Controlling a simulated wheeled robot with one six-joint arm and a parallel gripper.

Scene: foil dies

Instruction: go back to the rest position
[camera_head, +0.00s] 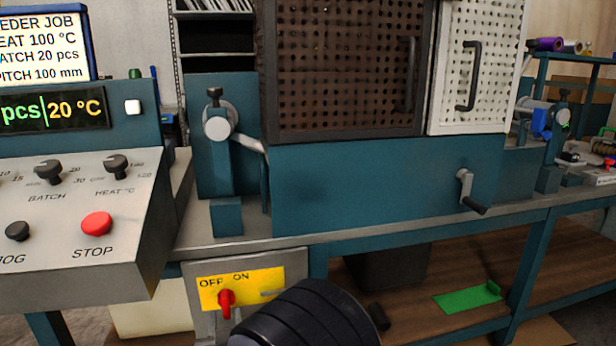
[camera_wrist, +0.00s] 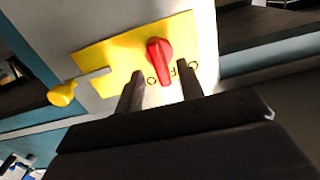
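My gripper (camera_wrist: 160,69) is open and empty in the wrist view, its two dark fingers apart. The red rotary switch (camera_wrist: 159,61) sits on a yellow plate (camera_wrist: 100,58), just beyond and between the fingertips. I cannot tell whether they touch it. In the head view the red switch (camera_head: 226,299) is on the yellow plate (camera_head: 266,280) marked OFF and ON, on the grey box under the bench. My dark arm is at the bottom centre there, and my fingers are not visible. Which mark the switch points to is unclear.
A control panel (camera_head: 75,205) with knobs and a red STOP button (camera_head: 97,224) stands at left. Its display (camera_head: 52,109) reads 20 °C. A crank (camera_head: 466,190) juts from the teal machine (camera_head: 370,185). A yellow knob (camera_wrist: 62,95) sticks out beside the plate.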

